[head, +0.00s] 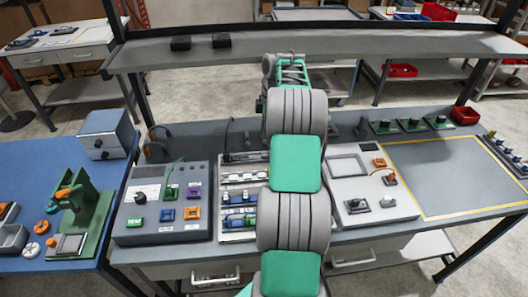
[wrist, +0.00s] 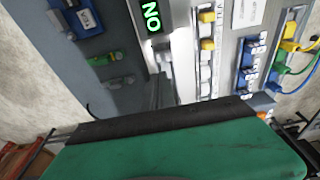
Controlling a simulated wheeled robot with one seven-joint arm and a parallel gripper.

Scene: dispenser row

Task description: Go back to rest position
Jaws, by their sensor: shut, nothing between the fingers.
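My arm (head: 292,162) reaches forward over the middle of the workbench, its green and grey links covering part of the bench. Its far end stands near the back of the bench, below the raised shelf, and I cannot make out the fingertips there. In the wrist view, my gripper (wrist: 170,122) shows as a broad green body with a dark front edge across the bottom. It is shut and holds nothing. Beyond it are panels with blue, yellow, green and white connectors (wrist: 207,45) and a lit green display (wrist: 151,16).
A grey shelf (head: 400,43) spans the back, with two black blocks on it. A grey panel (head: 160,203) and a white panel (head: 372,190) flank my arm. A yellow-outlined area (head: 455,175) at right is bare. A blue table (head: 30,180) with a green fixture (head: 85,215) stands left.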

